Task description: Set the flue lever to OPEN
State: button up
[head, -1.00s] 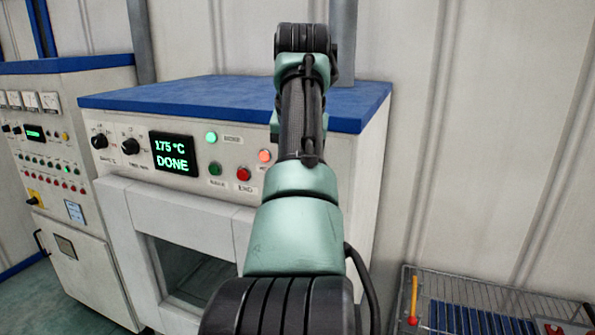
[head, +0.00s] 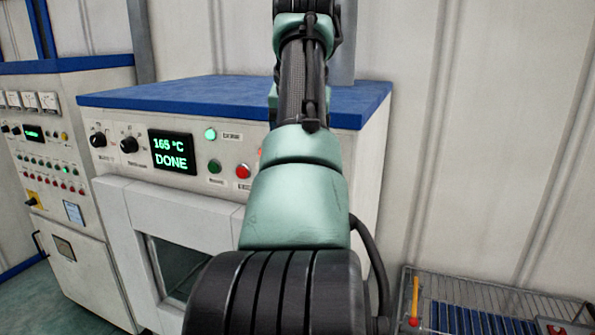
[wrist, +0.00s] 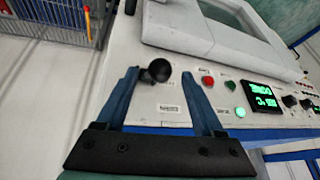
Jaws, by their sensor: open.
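The flue lever appears to be the black ball knob (wrist: 157,70) on the oven's white panel in the wrist view. My gripper (wrist: 159,77) is open, its two blue fingers reaching up either side of the knob. The knob is close to or touching the left finger; the right finger is clearly apart from it. Small labels (wrist: 169,108) sit by the knob, too small to read, so I cannot tell the lever's setting. In the head view my arm covers this part of the oven, and neither lever nor gripper shows.
The oven (head: 220,95) has a blue top and a display (head: 172,152) reading 165 °C DONE. A red button (wrist: 208,81) and a green button (wrist: 230,85) lie right of the fingers. A wire basket (head: 480,300) stands at lower right; a control cabinet (head: 75,165) is at left.

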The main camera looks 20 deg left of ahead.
jog(key=b+v, duration=0.1)
jog(key=v, duration=0.8)
jog(key=shift+s+r, duration=0.15)
jog(key=shift+r, duration=0.15)
jog(key=w+d+f+t+y+b, duration=0.1)
jog(key=w+d+f+t+b, duration=0.45)
jog(key=w+t+b, duration=0.35)
jog(key=s+d+m+t+h+b, duration=0.1)
jog(key=s+d+t, duration=0.4)
jog(key=s, duration=0.9)
jog(key=s+d+m+t+h+b, duration=0.1)
jog(key=s+d+t+b, duration=0.3)
jog(key=s, duration=1.1)
jog(key=d+t+h, duration=0.1)
jog(key=d+t, duration=0.1)
jog(key=t, duration=0.2)
jog(key=shift+d, duration=0.25)
